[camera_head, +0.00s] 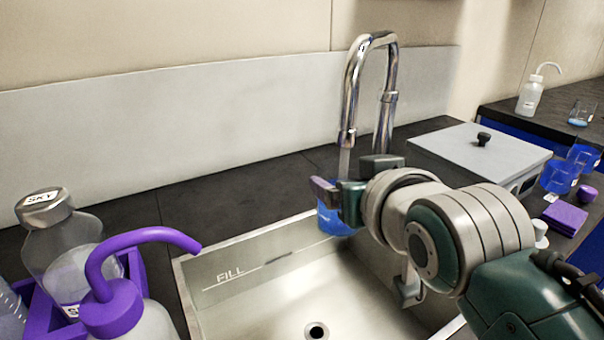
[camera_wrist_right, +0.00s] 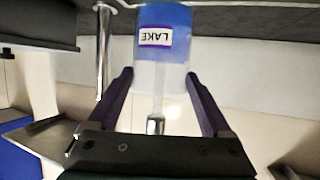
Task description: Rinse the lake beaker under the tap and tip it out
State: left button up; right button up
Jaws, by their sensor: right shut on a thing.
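The lake beaker (camera_head: 332,223), blue in its lower part, is below the spout of the chrome tap (camera_head: 347,138), over the back of the steel sink (camera_head: 235,278). My right gripper (camera_head: 336,190) is shut on it and partly hides it. In the right wrist view, which is upside down, the beaker (camera_wrist_right: 165,62) with its LAKE label sits upright between the purple fingers of my right gripper (camera_wrist_right: 160,76). A pale stream runs from the tap spout (camera_wrist_right: 155,125) into the beaker. My left gripper is not in view.
A purple-capped wash bottle (camera_head: 112,312) and a SKY bottle (camera_head: 62,240) stand left of the sink. A grey lidded box (camera_head: 478,155) stands right of the tap, with blue beakers (camera_head: 560,177) beyond it. The dark counter behind the sink is clear.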

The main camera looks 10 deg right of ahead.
dwell(0.4)
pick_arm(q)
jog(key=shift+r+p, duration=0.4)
pick_arm(e)
jog(key=shift+s+r, duration=0.2)
jog(key=shift+s, duration=0.05)
pick_arm(q)
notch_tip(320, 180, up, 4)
jog(key=p, duration=0.4)
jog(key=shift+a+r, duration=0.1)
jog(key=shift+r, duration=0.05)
pick_arm(e)
jog(key=s, duration=0.7)
jog(key=shift+f, duration=0.15)
jog(key=shift+d, duration=0.1)
